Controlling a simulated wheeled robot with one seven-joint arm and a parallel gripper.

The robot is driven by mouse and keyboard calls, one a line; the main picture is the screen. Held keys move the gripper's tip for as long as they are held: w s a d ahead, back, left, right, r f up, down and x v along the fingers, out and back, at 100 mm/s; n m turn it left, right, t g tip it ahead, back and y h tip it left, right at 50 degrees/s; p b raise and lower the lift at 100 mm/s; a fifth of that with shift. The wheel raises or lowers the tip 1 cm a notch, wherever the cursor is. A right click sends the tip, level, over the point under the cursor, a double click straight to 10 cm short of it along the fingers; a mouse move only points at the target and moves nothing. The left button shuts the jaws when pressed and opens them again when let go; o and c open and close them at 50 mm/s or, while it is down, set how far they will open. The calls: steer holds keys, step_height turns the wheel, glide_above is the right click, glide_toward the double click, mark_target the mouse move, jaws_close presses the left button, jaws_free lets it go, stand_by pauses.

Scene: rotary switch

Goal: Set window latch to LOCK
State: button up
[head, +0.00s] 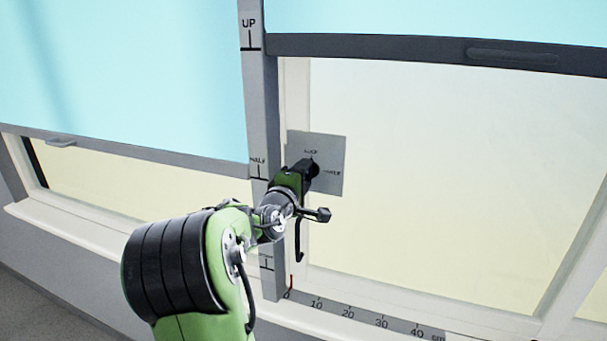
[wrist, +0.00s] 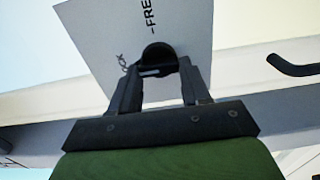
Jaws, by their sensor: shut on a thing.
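The window latch is a dark round knob (wrist: 158,55) on a grey square plate (head: 332,150). In the head view my gripper (head: 310,170) covers most of the knob. The plate carries LOCK above the knob and FREE to its right. In the wrist view the plate (wrist: 190,25) appears turned, with FREE above the knob and LOCK at its left, partly hidden by a finger. My gripper (wrist: 160,70) is shut on the knob, one finger on each side. A pale mark shows on the knob; I cannot tell which label it points to.
A dark hooked handle (head: 299,240) hangs on the frame below the plate. A grey vertical post (head: 257,100) marked UP and HALF stands left of it. A centimetre ruler (head: 365,316) lies along the sill. Blue blinds (head: 120,80) cover the upper panes.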

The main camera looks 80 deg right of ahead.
steer(key=shift+f, duration=0.1)
stand_by(0.4)
steer(key=o, duration=1.1)
steer(key=shift+c, duration=0.2)
steer(key=w+a+b, duration=0.1)
steer(key=a+b, duration=0.1)
steer(key=a, duration=1.3)
steer(key=shift+w+a, duration=0.25)
steer(key=shift+a, duration=0.15)
